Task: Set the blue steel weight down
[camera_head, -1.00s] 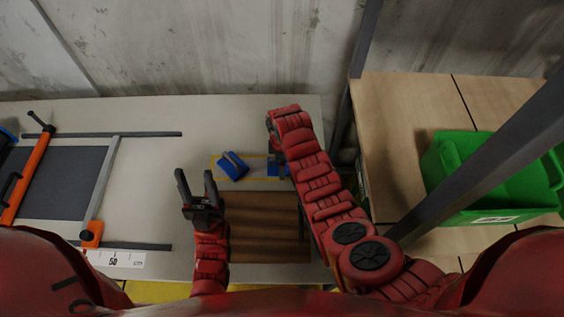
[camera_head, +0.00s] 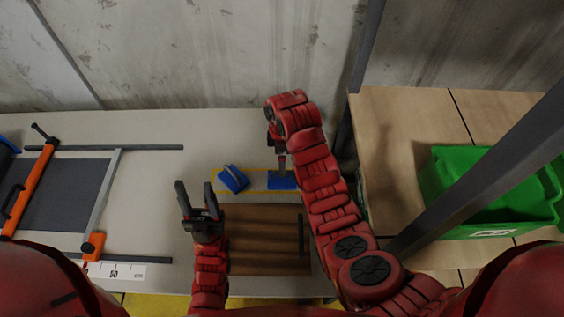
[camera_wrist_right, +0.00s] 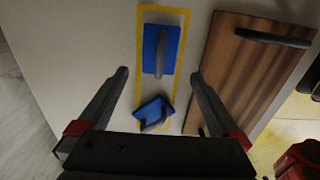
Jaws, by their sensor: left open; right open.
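Two blue weights with dark handles rest on the table inside a yellow outlined rectangle (camera_wrist_right: 140,85). The right one (camera_head: 283,182) lies square to the outline; it also shows at the top of the right wrist view (camera_wrist_right: 151,50). The left one (camera_head: 232,179) is turned at an angle and shows lower in the right wrist view (camera_wrist_right: 150,106). My right gripper (camera_head: 281,165) is open and empty above the right weight, partly hidden by its arm; its fingers (camera_wrist_right: 160,74) stand apart in the wrist view. My left gripper (camera_head: 195,192) is open and empty, left of the wooden board.
A brown wooden board (camera_head: 262,240) with a dark handle lies in front of the outline. A dark grey mat (camera_head: 65,195) with an orange clamp bar (camera_head: 29,180) lies at left. A green bin (camera_head: 452,170) stands on the right bench, behind a dark post (camera_head: 490,175).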

